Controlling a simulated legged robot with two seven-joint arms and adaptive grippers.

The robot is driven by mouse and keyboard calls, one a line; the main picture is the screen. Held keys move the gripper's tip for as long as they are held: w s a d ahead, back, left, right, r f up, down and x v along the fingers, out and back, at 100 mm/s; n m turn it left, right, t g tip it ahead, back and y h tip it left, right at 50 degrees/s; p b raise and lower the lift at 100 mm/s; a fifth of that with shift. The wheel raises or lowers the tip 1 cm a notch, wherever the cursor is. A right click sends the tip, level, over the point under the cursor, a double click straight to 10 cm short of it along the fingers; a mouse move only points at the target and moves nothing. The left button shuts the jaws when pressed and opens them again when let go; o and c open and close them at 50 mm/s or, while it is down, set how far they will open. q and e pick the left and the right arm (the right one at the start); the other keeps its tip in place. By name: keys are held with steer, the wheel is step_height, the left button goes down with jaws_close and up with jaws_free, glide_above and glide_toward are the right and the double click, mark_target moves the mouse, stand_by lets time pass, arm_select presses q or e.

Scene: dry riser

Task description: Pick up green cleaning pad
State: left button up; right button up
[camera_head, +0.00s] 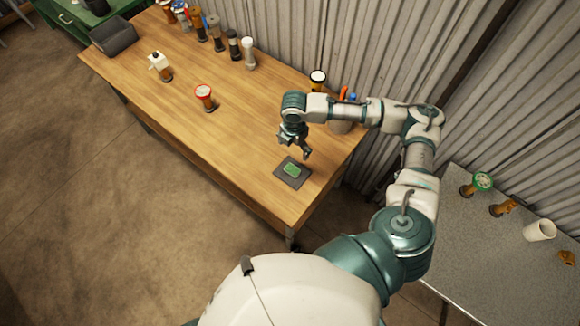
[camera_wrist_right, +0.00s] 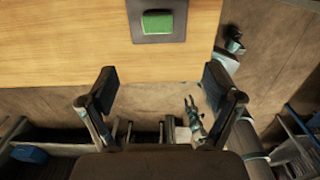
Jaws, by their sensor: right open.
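The green cleaning pad (camera_head: 292,169) lies on a dark square mat (camera_head: 284,178) near the right end of the wooden table. In the right wrist view the pad (camera_wrist_right: 158,23) is at the top centre, on the dark mat (camera_wrist_right: 140,37), beyond the fingertips. My right gripper (camera_head: 296,147) hangs above the table beside the pad, apart from it. In the right wrist view its two fingers (camera_wrist_right: 163,88) are spread wide with nothing between them. My left gripper does not show.
Bottles and fittings (camera_head: 234,45) line the table's back edge by the corrugated wall (camera_head: 290,35). A red-topped fitting (camera_head: 205,98) and a white-topped one (camera_head: 160,66) stand mid-table. A grey table (camera_head: 500,250) at right holds a white cup (camera_head: 540,231). The table's front is mostly clear.

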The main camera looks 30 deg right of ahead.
glide_above(292, 169)
steer(key=f, duration=0.9)
steer(key=shift+s+a+f, duration=0.1)
steer(key=shift+a+f, duration=0.15)
steer(key=shift+a, duration=0.05)
steer(key=shift+a+f, duration=0.3)
steer(key=shift+f, duration=0.2)
steer(key=f, duration=0.1)
steer(key=d+f, duration=0.1)
steer(key=f, duration=0.1)
steer(key=d+f, duration=0.1)
steer(key=f, duration=0.1)
steer(key=shift+f, duration=0.25)
steer(key=shift+a+r, duration=0.1)
steer(key=shift+a, duration=0.1)
steer(key=shift+c, duration=0.9)
steer(key=shift+a+r, duration=0.1)
steer(key=shift+a, duration=0.2)
steer(key=c, duration=0.8)
